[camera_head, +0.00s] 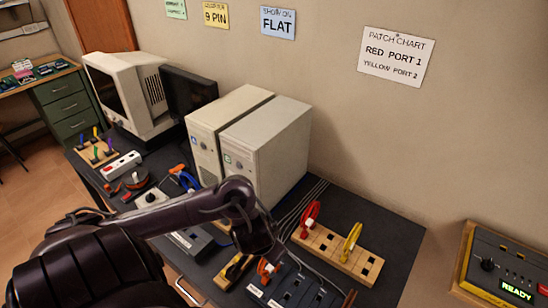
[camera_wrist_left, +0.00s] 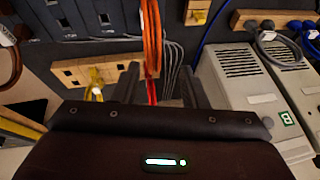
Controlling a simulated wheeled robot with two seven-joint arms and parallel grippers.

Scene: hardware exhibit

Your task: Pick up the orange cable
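The orange cable (camera_head: 266,269) shows in the head view as a small loop just below my left gripper, at the dark socket panel. In the left wrist view the orange cable (camera_wrist_left: 152,38) hangs as a bundle of strands, ahead of and near the left-hand finger. My left gripper (camera_wrist_left: 160,80) has its fingers apart, with a clear gap on the cable's right side. Whether a finger touches the cable cannot be told. In the head view the gripper (camera_head: 262,248) is dark and its fingertips are hard to make out. My right gripper is not in view.
A wooden socket block (camera_head: 323,247) with a red cable (camera_head: 311,217) and a yellow cable (camera_head: 351,240) stands right of the gripper. Two beige computer cases (camera_head: 268,150) stand behind. Thin grey wires (camera_wrist_left: 176,66) run close by. A control box (camera_head: 503,270) is far right.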

